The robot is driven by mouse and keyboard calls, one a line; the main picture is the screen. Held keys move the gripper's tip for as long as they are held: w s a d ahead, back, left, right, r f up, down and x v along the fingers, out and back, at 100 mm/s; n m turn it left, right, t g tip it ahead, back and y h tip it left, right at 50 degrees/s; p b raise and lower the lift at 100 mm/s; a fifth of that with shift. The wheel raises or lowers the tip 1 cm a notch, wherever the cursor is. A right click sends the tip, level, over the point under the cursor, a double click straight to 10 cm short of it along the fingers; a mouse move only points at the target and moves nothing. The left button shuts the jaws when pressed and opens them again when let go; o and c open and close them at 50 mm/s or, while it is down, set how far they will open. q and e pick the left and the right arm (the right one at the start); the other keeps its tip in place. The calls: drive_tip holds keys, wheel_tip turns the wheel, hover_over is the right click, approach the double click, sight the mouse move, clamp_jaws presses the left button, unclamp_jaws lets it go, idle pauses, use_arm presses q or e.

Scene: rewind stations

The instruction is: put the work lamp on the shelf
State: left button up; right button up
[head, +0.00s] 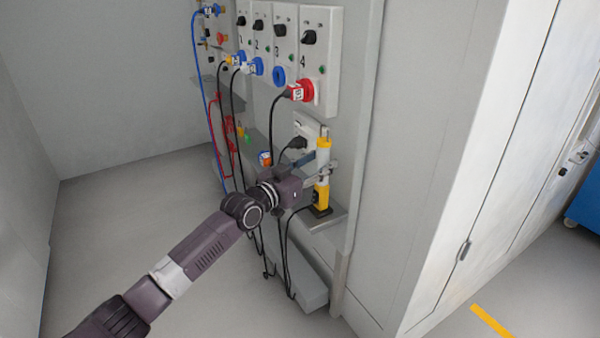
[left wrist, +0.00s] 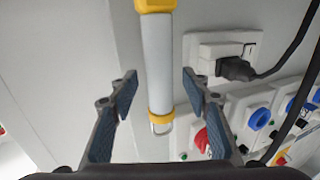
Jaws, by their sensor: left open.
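The work lamp (head: 323,180), a yellow and white tube with a dark foot, stands upright on a small grey ledge (head: 333,222) by the wall panel. A black cable runs to its lower part. My left gripper (head: 320,168) reaches the lamp at its upper half. In the left wrist view the lamp (left wrist: 158,65) is between the two open fingers (left wrist: 161,92), with a visible gap on each side. I cannot tell which surface is the task's shelf. My right gripper is not in view.
Several switch boxes (head: 319,70) with blue and red plugs hang above left of the lamp. A black plug (head: 298,143) sits in a wall socket close behind my gripper. Black cables hang near my forearm. A tall grey cabinet (head: 450,170) stands at right. The floor at left is clear.

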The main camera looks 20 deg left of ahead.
use_arm(q)
drive_tip(key=p+v, duration=0.1)
drive_tip(key=v, duration=0.9)
drive_tip(key=s+d+f+g+y, duration=0.1)
drive_tip(key=s+d+f+g, duration=0.1)
drive_tip(key=s+f, duration=0.5)
drive_tip(key=s+d+f+g+y, duration=0.1)
drive_tip(key=s+d+f+g, duration=0.15)
drive_tip(key=f, duration=0.95)
drive_tip(key=s+d+f+g+y, duration=0.1)
drive_tip(key=s+f+g, duration=0.2)
drive_tip(key=s+f, duration=0.45)
drive_tip(key=s+f+n+g+y, duration=0.1)
drive_tip(key=s+f+g, duration=0.2)
drive_tip(key=s+f, duration=0.4)
drive_tip(key=s+f+n+g+y, duration=0.1)
drive_tip(key=s+f, duration=0.6)
drive_tip(key=s, duration=0.7)
drive_tip(key=g+y, duration=0.1)
drive_tip(key=g, duration=0.1)
drive_tip(key=shift+d+f+g, duration=0.15)
drive_tip(key=shift+d+g, duration=0.1)
drive_tip(key=shift+g, duration=0.1)
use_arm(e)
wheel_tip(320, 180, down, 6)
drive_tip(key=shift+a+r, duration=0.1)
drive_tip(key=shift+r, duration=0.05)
